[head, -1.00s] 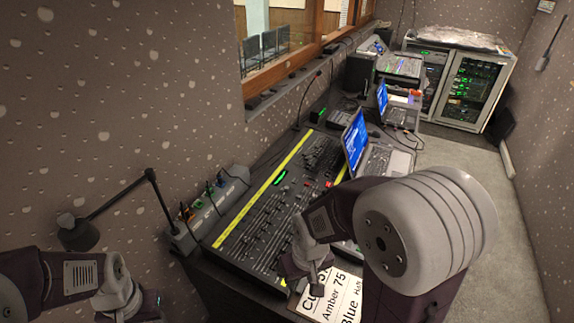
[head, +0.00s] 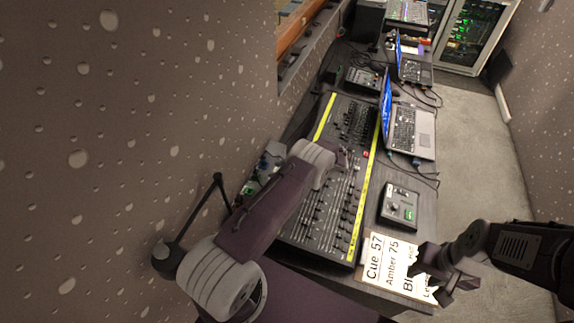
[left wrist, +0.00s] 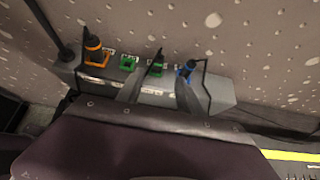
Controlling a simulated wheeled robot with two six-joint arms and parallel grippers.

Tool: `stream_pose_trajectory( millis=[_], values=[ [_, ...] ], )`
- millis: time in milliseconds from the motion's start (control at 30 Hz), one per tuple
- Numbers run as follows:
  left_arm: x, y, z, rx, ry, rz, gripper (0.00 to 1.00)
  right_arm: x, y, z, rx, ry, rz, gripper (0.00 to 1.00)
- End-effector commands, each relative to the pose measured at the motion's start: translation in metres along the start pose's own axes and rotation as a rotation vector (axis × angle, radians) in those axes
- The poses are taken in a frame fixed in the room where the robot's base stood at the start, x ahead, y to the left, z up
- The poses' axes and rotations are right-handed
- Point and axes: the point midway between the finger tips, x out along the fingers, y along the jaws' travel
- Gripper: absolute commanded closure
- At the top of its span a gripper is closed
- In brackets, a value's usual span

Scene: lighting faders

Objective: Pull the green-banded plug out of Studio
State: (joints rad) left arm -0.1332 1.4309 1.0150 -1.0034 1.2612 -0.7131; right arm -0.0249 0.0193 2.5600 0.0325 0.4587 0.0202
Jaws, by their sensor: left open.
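A dark plug with a green band (left wrist: 155,64) stands in a grey strip box (left wrist: 222,93) against the wall in the left wrist view. Beside it are an orange-banded plug (left wrist: 93,46), a green socket with no plug showing (left wrist: 128,63) and a blue-banded plug (left wrist: 187,70). Socket labels are too small to read. My left gripper (left wrist: 158,84) is open, its fingers appearing either side of the green-banded plug; contact is unclear. In the head view, my left arm partly hides the box (head: 250,187). My right gripper (head: 428,282) is open and empty over the cue card (head: 378,262).
A fader console (head: 318,212) with yellow edges fills the desk's middle. A small control box (head: 399,207) and an open laptop (head: 410,130) stand right of it. A dark desk lamp (head: 168,258) stands left, near the wall. Clear floor lies right of the desk.

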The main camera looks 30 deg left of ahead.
Motion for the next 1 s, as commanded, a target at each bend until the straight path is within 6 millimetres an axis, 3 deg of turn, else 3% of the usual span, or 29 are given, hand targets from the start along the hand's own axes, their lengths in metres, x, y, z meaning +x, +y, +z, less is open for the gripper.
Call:
stream_pose_trajectory(
  millis=[300,500,933,1000],
  values=[
    [0.050,0.002,0.000,-0.001,0.001,0.005,0.56,-0.001,0.000,0.000,0.000,0.000,0.000,0.64],
    [0.079,0.001,-0.004,-0.003,0.003,0.003,0.56,0.020,0.000,0.002,0.000,0.000,0.000,0.64],
    [0.088,0.001,0.000,-0.002,0.003,0.002,0.56,0.024,0.001,0.002,0.000,0.000,0.000,0.64],
    [0.088,0.001,-0.001,-0.002,0.003,0.002,0.73,0.024,0.001,0.002,0.000,0.000,0.000,0.64]
  ],
)
